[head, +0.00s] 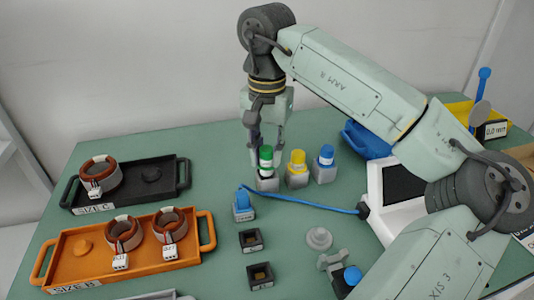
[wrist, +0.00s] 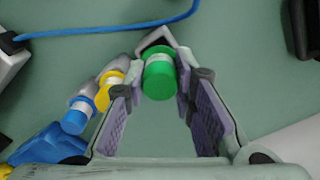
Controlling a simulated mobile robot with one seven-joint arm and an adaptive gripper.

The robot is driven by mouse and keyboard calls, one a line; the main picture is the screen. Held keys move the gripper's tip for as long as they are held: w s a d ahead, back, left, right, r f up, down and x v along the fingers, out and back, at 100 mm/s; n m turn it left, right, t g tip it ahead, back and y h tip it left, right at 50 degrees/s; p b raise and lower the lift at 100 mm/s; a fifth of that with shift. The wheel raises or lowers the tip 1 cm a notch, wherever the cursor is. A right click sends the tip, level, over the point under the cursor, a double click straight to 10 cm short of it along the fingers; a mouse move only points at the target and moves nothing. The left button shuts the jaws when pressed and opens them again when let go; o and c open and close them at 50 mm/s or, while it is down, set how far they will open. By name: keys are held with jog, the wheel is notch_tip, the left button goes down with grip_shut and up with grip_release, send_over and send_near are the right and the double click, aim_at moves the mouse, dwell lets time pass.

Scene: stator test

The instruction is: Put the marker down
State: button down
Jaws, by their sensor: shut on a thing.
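The green-capped marker (head: 265,157) stands upright at a grey holder block (head: 268,184), the left one of a row of three. Its lower end appears to be in the block, but I cannot tell how deep. My gripper (head: 266,152) points down and is shut on this green marker. In the wrist view the green cap (wrist: 159,73) is between the fingertips (wrist: 164,80), with the holder (wrist: 156,40) just beyond it. A yellow-capped marker (head: 297,160) and a blue-capped marker (head: 326,156) stand in holders to the right.
An orange tray (head: 90,272) and a black tray (head: 125,198) with copper-wound stators lie at left. A blue-ended probe (head: 243,206) with a blue cable, small black sockets (head: 251,240) and a white instrument (head: 382,205) surround the holders. A blue bin (head: 366,141) is behind. Table is clear behind the holders.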

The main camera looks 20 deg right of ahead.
jog(key=shift+f, duration=0.8)
jog(key=shift+f, duration=0.15)
jog(key=shift+f+b, duration=0.4)
jog(key=c, duration=1.3)
grip_release()
jog(key=shift+r, duration=0.1)
jog(key=shift+c, duration=0.2)
notch_tip(320, 180, up, 13)
jog(key=shift+p, duration=0.35)
